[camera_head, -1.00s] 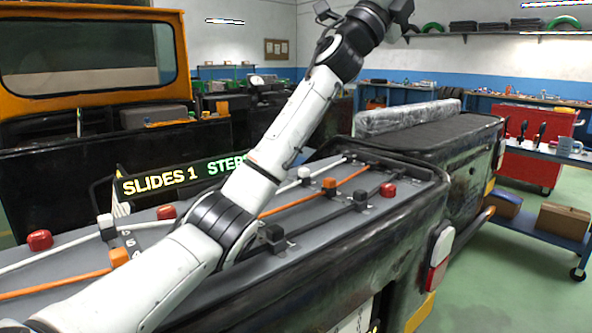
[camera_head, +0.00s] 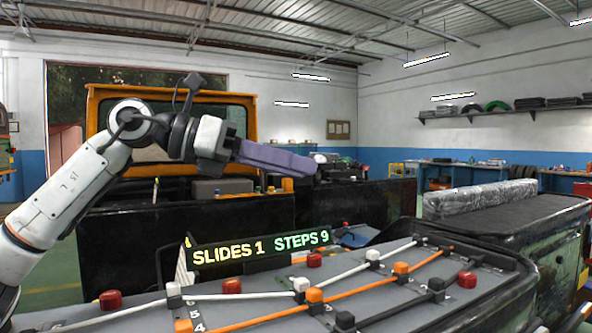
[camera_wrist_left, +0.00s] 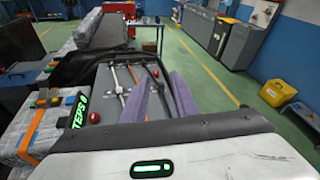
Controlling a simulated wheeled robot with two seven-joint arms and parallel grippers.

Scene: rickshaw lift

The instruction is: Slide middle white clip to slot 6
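In the head view, the white rail carries several clips. The middle white clip (camera_head: 300,285) is the white-topped one near the panel's centre, beside an orange clip (camera_head: 314,296). Another white clip (camera_head: 372,256) sits farther right, and one (camera_head: 174,290) sits at the left near painted slot numbers, of which only some are readable. My left gripper (camera_head: 312,166) is raised above and behind the panel, apart from every clip. In the left wrist view, its two purple fingers (camera_wrist_left: 160,88) are spread with nothing held between them. My right gripper is not in view.
A sign (camera_head: 260,248) reading "SLIDES 1 STEPS 9" stands at the panel's back edge. Red knobs (camera_head: 232,286) stick up from the panel. Orange rail (camera_head: 350,287) and black rail (camera_head: 400,303) run beside the white one. Open air lies above the panel.

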